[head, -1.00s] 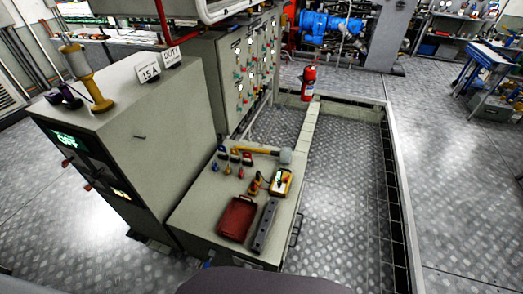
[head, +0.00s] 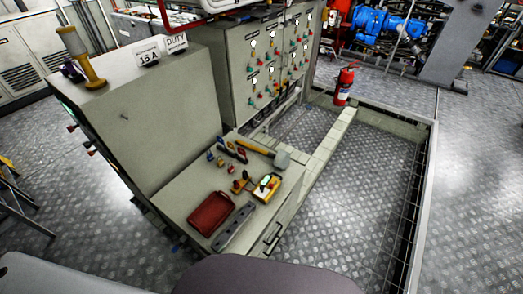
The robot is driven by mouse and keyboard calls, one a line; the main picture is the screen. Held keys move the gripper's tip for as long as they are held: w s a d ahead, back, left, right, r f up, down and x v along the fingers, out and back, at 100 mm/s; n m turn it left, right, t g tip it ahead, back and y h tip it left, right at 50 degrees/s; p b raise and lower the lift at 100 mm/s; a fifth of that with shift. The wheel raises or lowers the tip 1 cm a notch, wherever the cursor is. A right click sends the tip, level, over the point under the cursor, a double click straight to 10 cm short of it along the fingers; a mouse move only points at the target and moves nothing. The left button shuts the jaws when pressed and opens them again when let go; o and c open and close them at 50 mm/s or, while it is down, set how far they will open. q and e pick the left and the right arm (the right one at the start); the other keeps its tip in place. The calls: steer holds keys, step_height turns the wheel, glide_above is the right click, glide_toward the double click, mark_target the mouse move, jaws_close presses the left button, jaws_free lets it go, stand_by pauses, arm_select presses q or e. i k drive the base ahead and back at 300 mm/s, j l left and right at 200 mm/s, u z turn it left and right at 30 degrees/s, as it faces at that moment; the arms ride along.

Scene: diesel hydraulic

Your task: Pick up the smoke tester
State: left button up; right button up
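No label marks the smoke tester, so I cannot tell for sure which object it is. A yellow upright cylinder with a tan top (head: 82,58) stands on top of the tall grey cabinet (head: 150,110) at left. A yellow handheld device with a pale face (head: 266,187) lies on the low grey cabinet top (head: 178,196). A smaller yellow-and-dark tool (head: 240,182) is beside it. Neither of my grippers is in view.
The low cabinet also holds a red tray (head: 211,213), a dark grey bar (head: 234,227), a mallet (head: 263,152) and several small padlock-like items. A dark purple object (head: 72,71) is beside the cylinder. A red fire extinguisher (head: 345,84) stands behind. Open floor lies left and right.

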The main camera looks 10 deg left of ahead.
mark_target(282, 159)
steer(key=l+u, duration=0.45)
steer(key=l, duration=1.1)
steer(key=i+l+u, duration=0.15)
steer(key=l, duration=0.25)
steer(key=i+l+u, duration=0.15)
steer(key=l, duration=0.2)
steer(key=i+l+u, duration=0.15)
steer(key=l, duration=0.25)
steer(key=i+l+u, duration=0.1)
steer(key=l, duration=0.2)
steer(key=i+l+u, duration=0.1)
steer(key=l, duration=0.25)
steer(key=i+l+u, duration=0.25)
steer(key=i+l, duration=0.15)
steer(key=i+l+u, duration=0.15)
steer(key=l, duration=0.3)
steer(key=i+l+u, duration=0.15)
steer(key=i+l, duration=0.2)
steer(key=l, duration=0.1)
